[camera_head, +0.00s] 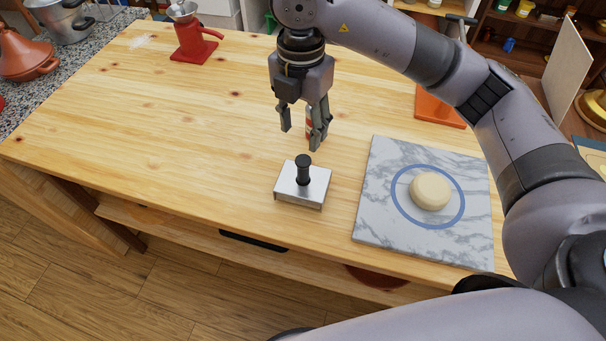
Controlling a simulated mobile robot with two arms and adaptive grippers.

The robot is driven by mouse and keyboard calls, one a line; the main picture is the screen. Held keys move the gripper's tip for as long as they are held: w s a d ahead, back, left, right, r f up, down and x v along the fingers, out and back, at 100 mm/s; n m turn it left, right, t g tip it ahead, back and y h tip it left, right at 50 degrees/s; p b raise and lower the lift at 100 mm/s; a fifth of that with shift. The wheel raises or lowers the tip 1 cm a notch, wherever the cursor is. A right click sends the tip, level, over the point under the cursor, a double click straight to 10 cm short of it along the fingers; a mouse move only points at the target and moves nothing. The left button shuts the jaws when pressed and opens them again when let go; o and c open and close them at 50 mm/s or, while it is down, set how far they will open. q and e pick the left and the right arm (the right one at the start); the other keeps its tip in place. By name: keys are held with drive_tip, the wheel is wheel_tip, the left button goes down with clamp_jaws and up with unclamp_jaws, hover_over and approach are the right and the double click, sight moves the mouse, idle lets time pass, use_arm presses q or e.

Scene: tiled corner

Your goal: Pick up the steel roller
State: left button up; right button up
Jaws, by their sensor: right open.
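The steel roller (302,188) stands on the wooden table near its front edge. It shows as a flat, shiny steel block with an upright black handle (303,170) on top; no rolling part can be made out. My right gripper (302,138) points down just behind and above the black handle, a short way off it. Its fingers are apart, with nothing held between them. My left gripper is not in view.
A marble slab (376,205) with a blue ring and a pale dough ball (430,191) lies to the right. A small, partly hidden red and white item (309,124) is behind the fingers. A red grinder (190,38) stands at the back. The table's left is clear.

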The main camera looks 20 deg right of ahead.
sight(303, 172)
wheel_tip(303, 172, down, 10)
drive_tip(key=shift+r+p, duration=0.25)
drive_tip(key=shift+p, duration=0.7)
drive_tip(key=f+p, duration=0.1)
drive_tip(key=f, duration=0.1)
drive_tip(key=f+p, duration=0.1)
drive_tip(key=f, duration=0.1)
drive_tip(key=shift+w+d+f, duration=0.1)
drive_tip(key=shift+w+d, duration=0.1)
drive_tip(key=shift+f, duration=0.5)
clamp_jaws()
